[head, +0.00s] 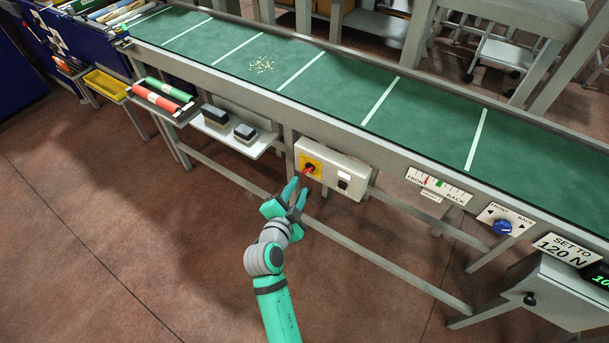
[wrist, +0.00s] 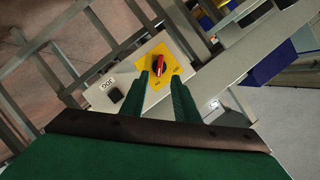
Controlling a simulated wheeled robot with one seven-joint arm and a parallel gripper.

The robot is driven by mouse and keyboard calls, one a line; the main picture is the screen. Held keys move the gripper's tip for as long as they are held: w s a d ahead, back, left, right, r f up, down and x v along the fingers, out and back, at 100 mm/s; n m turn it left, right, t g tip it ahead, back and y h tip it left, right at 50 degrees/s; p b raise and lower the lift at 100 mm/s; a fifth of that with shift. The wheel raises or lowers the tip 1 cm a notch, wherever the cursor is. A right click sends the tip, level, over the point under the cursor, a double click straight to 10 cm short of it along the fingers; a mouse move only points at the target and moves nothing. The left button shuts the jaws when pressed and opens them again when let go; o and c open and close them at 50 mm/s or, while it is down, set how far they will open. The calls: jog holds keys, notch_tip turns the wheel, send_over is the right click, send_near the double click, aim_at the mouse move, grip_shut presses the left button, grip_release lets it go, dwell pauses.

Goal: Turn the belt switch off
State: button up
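The belt switch (head: 309,169) is a red rotary knob on a yellow plate, on the front of a pale control box (head: 335,175) under the belt edge. In the wrist view the red knob (wrist: 158,64) sits on its yellow plate (wrist: 180,56), with small lettering too blurred to read. My gripper (head: 298,188) is open and empty just in front of the box, below and left of the knob in the head view. In the wrist view its two green fingers (wrist: 159,80) point at the knob, one each side of its lower end. I cannot tell whether they touch it.
The green conveyor belt (head: 335,86) runs above the box, with yellowish bits (head: 262,64) on it. A shelf (head: 222,132) with two dark blocks and a tray with red and green rolls (head: 156,97) are left. A blue dial (head: 502,227) is right. Floor in front is clear.

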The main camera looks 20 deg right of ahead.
aim_at(306, 173)
jog(key=x, duration=0.7)
jog(key=shift+w+d, duration=0.15)
jog(key=shift+w, duration=0.05)
grip_shut()
